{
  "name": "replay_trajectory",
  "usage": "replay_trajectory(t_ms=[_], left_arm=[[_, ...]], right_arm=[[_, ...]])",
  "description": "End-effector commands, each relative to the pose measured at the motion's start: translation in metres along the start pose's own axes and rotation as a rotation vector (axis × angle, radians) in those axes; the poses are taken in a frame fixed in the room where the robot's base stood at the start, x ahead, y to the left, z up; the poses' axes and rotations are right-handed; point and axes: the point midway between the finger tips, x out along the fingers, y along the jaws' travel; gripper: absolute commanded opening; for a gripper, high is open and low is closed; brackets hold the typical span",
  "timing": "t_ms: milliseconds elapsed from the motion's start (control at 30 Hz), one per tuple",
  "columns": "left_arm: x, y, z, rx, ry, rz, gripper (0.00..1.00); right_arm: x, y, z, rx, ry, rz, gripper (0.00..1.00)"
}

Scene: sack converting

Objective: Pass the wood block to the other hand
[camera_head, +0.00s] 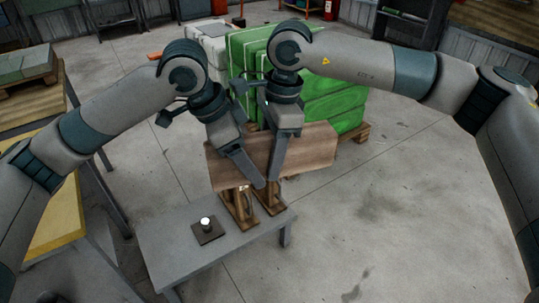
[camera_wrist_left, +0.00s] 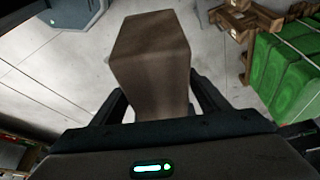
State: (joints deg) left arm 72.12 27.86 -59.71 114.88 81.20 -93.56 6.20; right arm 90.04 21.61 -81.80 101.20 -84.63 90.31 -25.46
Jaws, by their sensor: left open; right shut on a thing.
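The wood block (camera_head: 310,148) is a long brown piece held level above the small grey table; its end also shows in the left wrist view (camera_wrist_left: 150,62). My right gripper (camera_head: 274,168) is shut on the block near its middle. My left gripper (camera_head: 250,172) is beside it, at the left part of the block. In the left wrist view, the block's end lies between the open left fingers, and I cannot tell whether they touch it. The arms hide part of the block in the head view.
The small grey table (camera_head: 175,245) carries wooden stands (camera_head: 240,208) below the block and a dark square plate (camera_head: 208,236) with a white-topped knob. Green wrapped sacks (camera_head: 345,118) on a pallet stand behind. The floor to the right is clear.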

Motion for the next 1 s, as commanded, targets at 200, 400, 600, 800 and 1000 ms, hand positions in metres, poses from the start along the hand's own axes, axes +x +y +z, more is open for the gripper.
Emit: replay_trajectory(t_ms=[200, 400, 600, 800, 1000], left_arm=[[-0.004, 0.000, 0.000, 0.000, 0.000, 0.000, 0.69], [-0.015, -0.002, 0.008, -0.003, 0.000, 0.000, 0.69], [-0.026, -0.002, 0.035, -0.003, -0.001, 0.000, 0.69], [-0.039, -0.002, 0.067, -0.003, 0.000, -0.001, 0.69], [-0.050, -0.001, 0.093, -0.003, -0.001, 0.000, 0.69]], right_arm=[[-0.002, 0.000, 0.000, 0.000, -0.001, -0.002, 0.00], [-0.001, 0.000, 0.000, 0.000, -0.001, -0.002, 0.00], [-0.001, 0.000, 0.000, 0.000, -0.001, -0.002, 0.00], [-0.001, 0.000, 0.000, 0.000, -0.001, -0.002, 0.00], [-0.001, 0.000, 0.000, 0.000, -0.001, -0.002, 0.00]])
